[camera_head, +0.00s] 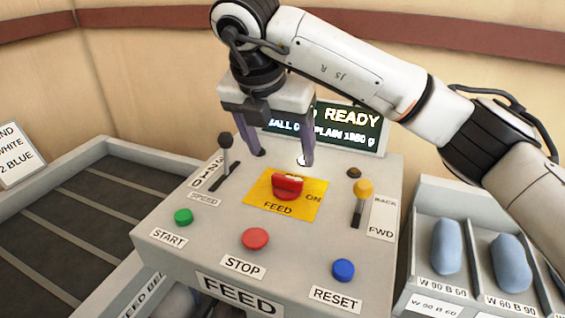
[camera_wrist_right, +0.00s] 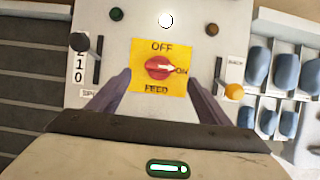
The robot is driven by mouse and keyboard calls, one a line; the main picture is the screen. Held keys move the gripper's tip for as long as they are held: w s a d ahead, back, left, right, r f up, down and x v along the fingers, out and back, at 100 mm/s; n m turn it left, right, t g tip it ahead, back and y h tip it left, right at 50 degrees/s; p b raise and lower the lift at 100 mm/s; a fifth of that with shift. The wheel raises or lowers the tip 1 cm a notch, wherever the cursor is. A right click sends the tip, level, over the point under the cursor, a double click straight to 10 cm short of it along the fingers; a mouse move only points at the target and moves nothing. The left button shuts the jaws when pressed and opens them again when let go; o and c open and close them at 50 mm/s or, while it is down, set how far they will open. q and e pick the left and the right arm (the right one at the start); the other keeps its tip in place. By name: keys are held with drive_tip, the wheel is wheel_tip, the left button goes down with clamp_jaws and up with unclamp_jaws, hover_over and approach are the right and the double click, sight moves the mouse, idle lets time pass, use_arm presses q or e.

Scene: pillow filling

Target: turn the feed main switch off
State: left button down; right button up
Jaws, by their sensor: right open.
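The feed main switch is a red rotary knob (camera_head: 287,186) on a yellow plate (camera_head: 262,204) marked FEED and ON, on top of a grey control box. In the right wrist view the knob (camera_wrist_right: 159,68) has a white pointer toward ON at the right; OFF is at the top of the plate. My right gripper (camera_head: 281,158) is open and empty, its purple fingers pointing down above and behind the knob in the head view. In the wrist view its fingers (camera_wrist_right: 158,82) stand on either side of the plate, apart from the knob. My left gripper is not in view.
Around the switch are a black-knobbed speed lever (camera_head: 226,150), a yellow-knobbed lever (camera_head: 363,189), and green START (camera_head: 183,216), red STOP (camera_head: 255,238) and blue RESET (camera_head: 343,270) buttons. A display (camera_head: 340,125) reading READY stands behind. Bins with blue pillows (camera_head: 447,246) are at right.

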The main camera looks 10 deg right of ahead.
sight(287, 178)
drive_tip(key=x, duration=0.3)
drive_tip(key=shift+s+f, duration=0.1)
drive_tip(key=shift+f, duration=0.35)
drive_tip(key=x, duration=0.4)
drive_tip(key=shift+d+f, duration=0.15)
drive_tip(key=shift+f, duration=0.05)
drive_tip(key=shift+w+f, duration=0.25)
drive_tip(key=shift+f, duration=0.05)
drive_tip(key=c, duration=0.9)
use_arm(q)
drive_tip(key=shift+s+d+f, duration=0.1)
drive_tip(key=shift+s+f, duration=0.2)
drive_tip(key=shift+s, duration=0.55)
use_arm(e)
drive_tip(key=shift+c, duration=0.7)
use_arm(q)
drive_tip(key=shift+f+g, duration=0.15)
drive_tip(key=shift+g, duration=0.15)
